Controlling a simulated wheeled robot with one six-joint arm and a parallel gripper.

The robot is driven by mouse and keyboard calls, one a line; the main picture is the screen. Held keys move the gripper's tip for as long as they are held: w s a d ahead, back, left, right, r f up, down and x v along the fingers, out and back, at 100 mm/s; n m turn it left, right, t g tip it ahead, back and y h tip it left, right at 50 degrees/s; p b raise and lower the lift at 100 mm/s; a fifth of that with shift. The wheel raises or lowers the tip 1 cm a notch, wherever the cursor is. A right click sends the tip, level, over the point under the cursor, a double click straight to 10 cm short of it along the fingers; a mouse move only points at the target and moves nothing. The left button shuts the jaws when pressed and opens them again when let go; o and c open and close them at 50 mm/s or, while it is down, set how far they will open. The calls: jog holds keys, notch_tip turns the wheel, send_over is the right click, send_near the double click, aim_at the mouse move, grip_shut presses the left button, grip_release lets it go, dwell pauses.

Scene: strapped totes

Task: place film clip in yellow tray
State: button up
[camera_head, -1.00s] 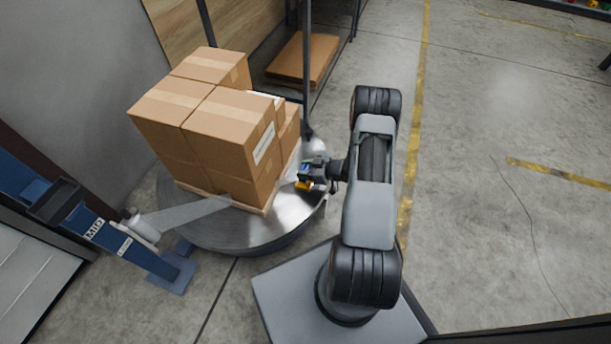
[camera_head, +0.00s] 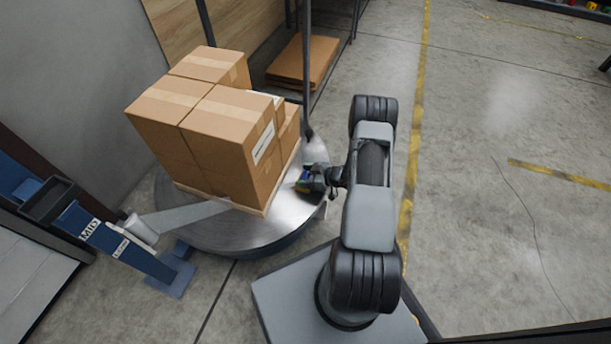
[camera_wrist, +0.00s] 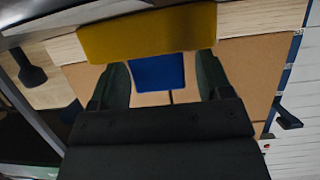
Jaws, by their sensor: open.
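A film clip with a yellow bar (camera_wrist: 150,36) and a blue tab (camera_wrist: 157,73) is in front of my gripper (camera_wrist: 160,78) in the wrist view. The blue tab lies between my two dark fingers, and the yellow bar crosses just past their tips. My gripper is open around the tab; contact is not clear. In the head view my gripper (camera_head: 318,180) is low beside the right side of the stacked cartons (camera_head: 228,115), with a small yellow patch at its tip. I cannot make out a yellow tray in either view.
The cartons stand on a wooden pallet on a round metal turntable (camera_head: 245,232). A blue wrapper mast (camera_head: 110,240) with a film roll (camera_head: 141,229) and a dark tray (camera_head: 52,200) stands at left. A thin dark post (camera_head: 307,70) rises behind the turntable. Open floor lies at right.

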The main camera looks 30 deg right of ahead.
jog(key=shift+r, duration=0.1)
jog(key=shift+d+r, duration=0.1)
jog(key=shift+r, duration=0.1)
jog(key=p+v, duration=0.4)
jog(key=v, duration=0.7)
jog(key=w+d+r+m+h, duration=0.1)
jog(key=w+r+h, duration=0.25)
jog(key=r, duration=0.25)
jog(key=w+r+m+h, duration=0.1)
jog(key=w+r+h, duration=0.1)
jog(key=r+h, duration=0.3)
jog(key=w+d+r+m+h, duration=0.1)
jog(key=w+r+m+h, duration=0.15)
jog(key=r, duration=0.55)
jog(key=s+a+r+m+g+h, duration=0.2)
jog(key=s+a+r+m+g, duration=0.1)
jog(key=s+a+r, duration=0.45)
jog(key=s+a+r+m+g+y, duration=0.1)
jog(key=s+a+r+g+y, duration=0.2)
jog(key=s+a, duration=0.8)
jog(key=shift+s+a+r+g+y, duration=0.35)
jog(key=shift+s+r+g, duration=0.1)
jog(key=shift+r, duration=0.25)
jog(key=shift+r+m, duration=0.1)
jog(key=shift+m, duration=0.15)
